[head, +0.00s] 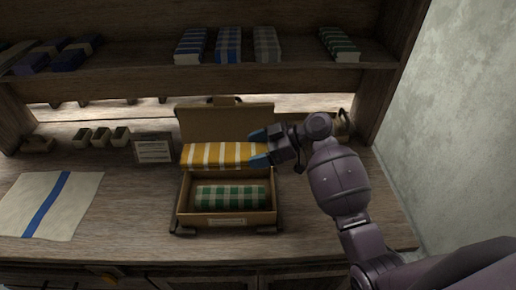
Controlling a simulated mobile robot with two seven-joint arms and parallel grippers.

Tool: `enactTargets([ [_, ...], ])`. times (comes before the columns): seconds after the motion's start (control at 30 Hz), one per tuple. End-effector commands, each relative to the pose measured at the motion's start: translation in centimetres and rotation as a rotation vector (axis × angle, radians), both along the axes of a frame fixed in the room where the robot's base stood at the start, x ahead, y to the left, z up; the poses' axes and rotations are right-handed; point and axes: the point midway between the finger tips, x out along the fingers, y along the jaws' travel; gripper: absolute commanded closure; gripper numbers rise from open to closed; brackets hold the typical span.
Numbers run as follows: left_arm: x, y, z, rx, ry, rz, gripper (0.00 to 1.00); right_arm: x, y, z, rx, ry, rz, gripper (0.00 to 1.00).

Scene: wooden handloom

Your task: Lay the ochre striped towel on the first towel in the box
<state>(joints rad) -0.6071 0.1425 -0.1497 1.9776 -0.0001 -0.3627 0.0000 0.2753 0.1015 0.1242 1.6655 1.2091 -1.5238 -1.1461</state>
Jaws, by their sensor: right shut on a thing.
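The ochre towel with white stripes (215,155) is held level above the back part of the open box, in front of its raised lid. My right gripper (262,150) is shut on the towel's right end. The box (226,219) is brown and stands on the wooden counter. The first towel, a green and white checked one (230,196), lies inside the box, lower and nearer than the ochre towel. The ochre towel hides the back of the box. My left gripper is not in view.
A cream cloth with a blue stripe (72,193) lies flat at left. Shelves above hold folded towels (228,45). A plaster wall (462,110) bounds the right side.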

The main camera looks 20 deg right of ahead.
Motion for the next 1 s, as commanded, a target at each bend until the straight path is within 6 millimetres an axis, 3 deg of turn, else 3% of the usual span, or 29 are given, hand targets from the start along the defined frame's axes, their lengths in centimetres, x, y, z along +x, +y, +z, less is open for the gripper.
enactTargets([
  [0.27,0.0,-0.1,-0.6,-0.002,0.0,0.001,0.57,0.0,0.1,-0.9,0.001,0.0,0.0,0.47],
  [1.0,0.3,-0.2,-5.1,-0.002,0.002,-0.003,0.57,0.0,0.0,-8.1,0.0,0.002,0.0,0.47],
])
